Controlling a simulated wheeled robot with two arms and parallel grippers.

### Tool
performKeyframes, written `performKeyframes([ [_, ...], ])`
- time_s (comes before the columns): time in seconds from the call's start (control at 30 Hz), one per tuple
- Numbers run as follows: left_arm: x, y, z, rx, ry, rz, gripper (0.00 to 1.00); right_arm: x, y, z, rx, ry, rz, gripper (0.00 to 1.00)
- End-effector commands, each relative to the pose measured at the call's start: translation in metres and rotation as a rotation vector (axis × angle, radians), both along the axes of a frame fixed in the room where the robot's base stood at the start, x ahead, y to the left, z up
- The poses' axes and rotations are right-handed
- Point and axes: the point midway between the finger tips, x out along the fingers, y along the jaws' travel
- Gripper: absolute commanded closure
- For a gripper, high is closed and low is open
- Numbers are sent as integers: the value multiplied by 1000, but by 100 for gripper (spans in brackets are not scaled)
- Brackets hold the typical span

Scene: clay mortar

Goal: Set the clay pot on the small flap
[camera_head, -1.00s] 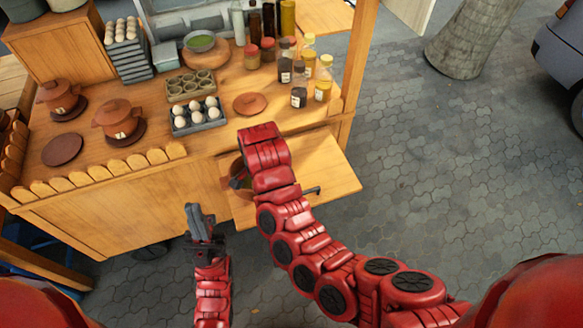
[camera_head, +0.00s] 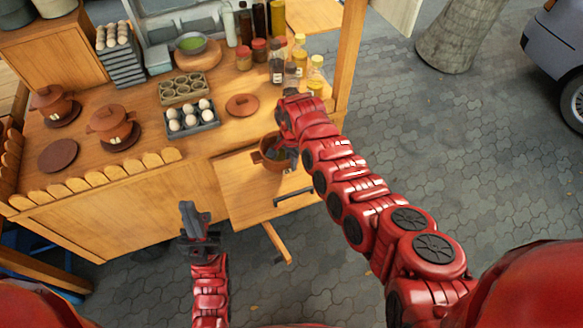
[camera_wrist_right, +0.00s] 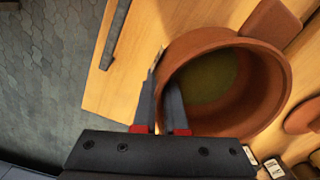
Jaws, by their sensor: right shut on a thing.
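The brown clay pot (camera_head: 268,154) is open at the top and holds something greenish. My right gripper (camera_head: 288,156) is shut on its wall, one finger inside and one outside. The right wrist view shows the pot (camera_wrist_right: 278,95) upright-looking, with the fingers (camera_wrist_right: 163,88) at its left rim. The small wooden flap (camera_head: 238,190) sticks out from the counter's front, below the pot. It also shows in the right wrist view (camera_wrist_right: 125,85). I cannot tell whether the pot touches it. My left gripper (camera_head: 193,220) is empty, left of the flap; its finger gap is unclear.
A brown lid (camera_head: 242,104) lies on the counter (camera_head: 150,93) behind the pot. An egg tray (camera_head: 192,120) is to its left and several bottles (camera_head: 277,68) to its right. Two lidded pots (camera_head: 112,123) stand further left. A dark handle (camera_head: 294,197) is at the flap's front.

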Motion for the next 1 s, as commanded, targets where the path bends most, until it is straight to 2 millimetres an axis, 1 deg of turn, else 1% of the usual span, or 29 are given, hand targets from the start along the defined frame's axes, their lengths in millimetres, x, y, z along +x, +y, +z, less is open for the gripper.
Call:
performKeyframes([
  [0.17, 0, 0, 4, 0, 0, 0, 100, 0, 0, -7, -3, 1, 3, 100],
  [0.27, 0, 0, 7, 0, 0, 0, 100, -1, 0, -16, -3, 3, 2, 100],
  [0.3, 0, 0, 2, 0, 0, 0, 100, -1, 1, -23, -4, 3, 5, 100],
  [0.4, 0, 0, 0, 0, 0, 0, 100, 0, 1, -31, -3, 0, 4, 100],
  [0.7, 0, 0, 1, 0, 0, 0, 100, 0, 0, -33, 1, -2, 0, 100],
  [0.83, 0, 0, -3, 0, 0, 0, 100, 0, 1, -37, 0, -1, 1, 100],
  [0.87, 0, 0, -2, 0, 0, 0, 100, 0, 0, -37, 0, -1, 1, 87],
  [1.0, 0, 0, -2, 0, 0, 0, 100, 0, 0, -36, -1, -1, 1, 62],
])
